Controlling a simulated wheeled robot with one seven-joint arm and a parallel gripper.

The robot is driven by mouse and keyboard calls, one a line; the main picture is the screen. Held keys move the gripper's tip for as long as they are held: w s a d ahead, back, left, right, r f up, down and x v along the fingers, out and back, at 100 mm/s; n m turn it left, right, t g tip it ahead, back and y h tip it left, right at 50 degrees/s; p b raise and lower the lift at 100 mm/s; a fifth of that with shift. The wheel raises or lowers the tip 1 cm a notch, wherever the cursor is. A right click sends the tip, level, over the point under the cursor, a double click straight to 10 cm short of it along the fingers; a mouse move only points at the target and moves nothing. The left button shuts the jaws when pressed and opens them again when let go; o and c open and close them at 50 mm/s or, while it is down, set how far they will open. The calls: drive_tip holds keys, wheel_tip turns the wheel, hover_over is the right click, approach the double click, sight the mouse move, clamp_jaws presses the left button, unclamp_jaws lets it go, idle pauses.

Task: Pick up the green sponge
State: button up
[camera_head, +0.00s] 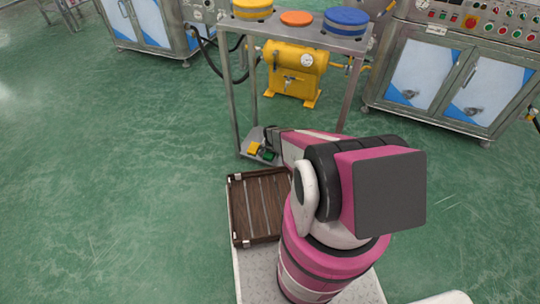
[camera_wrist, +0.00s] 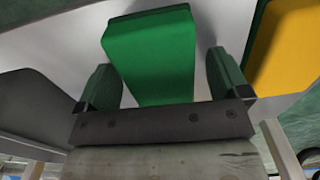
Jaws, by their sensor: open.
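The green sponge (camera_wrist: 155,60) is a green block lying on a light shelf surface, large in the middle of the wrist view. My gripper (camera_wrist: 165,80) is open, with one finger on each side of the sponge. A thin gap shows at each finger, and the sponge's near end is hidden by the gripper body. In the head view, the green sponge (camera_head: 269,155) shows small on the low shelf (camera_head: 249,138) of the metal stand, by the end of my arm. My gripper is mostly hidden there.
A yellow sponge (camera_wrist: 290,45) lies close on the right in the wrist view; it also shows in the head view (camera_head: 254,148). Stand legs (camera_head: 231,95) rise around the shelf. A brown wooden crate (camera_head: 240,205) sits in front. The stand's top holds yellow, orange and blue discs (camera_head: 345,20).

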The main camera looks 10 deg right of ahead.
drive_tip(key=c, duration=1.1)
drive_tip(key=shift+o, duration=0.2)
drive_tip(key=shift+r, duration=0.15)
drive_tip(key=shift+r, duration=0.65)
wheel_tip(320, 180, up, 3)
drive_tip(key=shift+s+f, duration=0.1)
drive_tip(key=shift+f, duration=0.1)
drive_tip(key=s+a+r, duration=0.5)
drive_tip(key=a+r, duration=0.2)
drive_tip(key=a, duration=0.3)
drive_tip(key=shift+s, duration=0.4)
